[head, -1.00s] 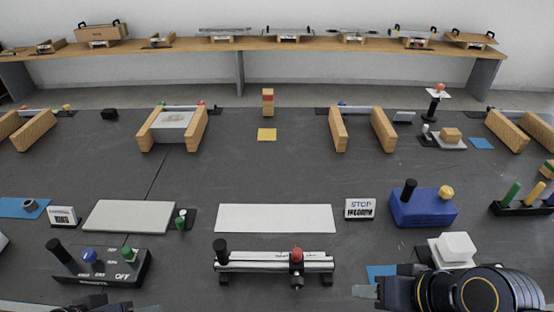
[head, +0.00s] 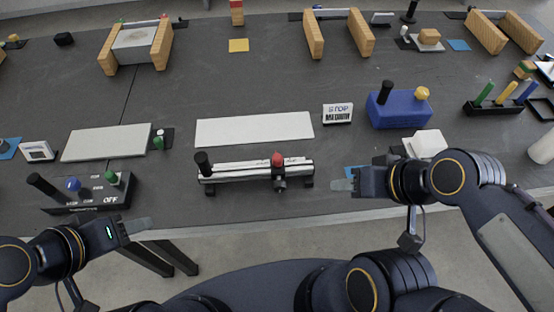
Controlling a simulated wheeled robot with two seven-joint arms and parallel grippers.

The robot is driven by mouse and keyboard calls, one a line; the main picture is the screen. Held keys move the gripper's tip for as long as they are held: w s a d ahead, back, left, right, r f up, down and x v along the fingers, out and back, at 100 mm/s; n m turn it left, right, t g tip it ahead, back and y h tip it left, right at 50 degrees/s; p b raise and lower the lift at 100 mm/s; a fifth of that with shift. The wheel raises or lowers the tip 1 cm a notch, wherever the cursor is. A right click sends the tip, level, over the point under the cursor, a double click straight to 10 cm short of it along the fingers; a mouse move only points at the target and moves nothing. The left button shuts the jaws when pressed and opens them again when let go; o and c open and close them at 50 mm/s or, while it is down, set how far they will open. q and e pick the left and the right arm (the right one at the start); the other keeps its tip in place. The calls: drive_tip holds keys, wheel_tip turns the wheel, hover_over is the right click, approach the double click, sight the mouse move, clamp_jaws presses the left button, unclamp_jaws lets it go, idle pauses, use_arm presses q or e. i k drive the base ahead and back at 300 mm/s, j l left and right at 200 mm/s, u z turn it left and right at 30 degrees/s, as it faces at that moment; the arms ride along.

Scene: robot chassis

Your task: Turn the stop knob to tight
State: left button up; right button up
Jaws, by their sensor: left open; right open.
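A silver rail (head: 235,174) on black feet lies near the table's front edge. It has a black upright handle (head: 203,161) at its left and a carriage with a red knob (head: 277,159) right of its middle. A small dark knob (head: 280,184) sits low on the carriage's front; I take it as the stop knob, but no label on it is readable. A small sign (head: 338,114) behind the rail reads STOP and seemingly MEDIUM. My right gripper (head: 345,185) is open and empty, just right of the rail. My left gripper (head: 140,226) is open and empty at the front edge.
A black switch box (head: 85,200) with knobs stands left of the rail. A white plate (head: 255,129) lies behind the rail. A blue box (head: 399,113) with a black lever and yellow knob stands back right. A white block (head: 427,143) sits behind my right wrist.

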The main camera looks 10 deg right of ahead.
sight(279, 185)
drive_tip(key=k+j+u, duration=0.1)
drive_tip(key=k+j, duration=0.25)
drive_tip(key=k+j+u, duration=0.1)
drive_tip(key=k+j, duration=0.2)
drive_tip(key=j, duration=0.3)
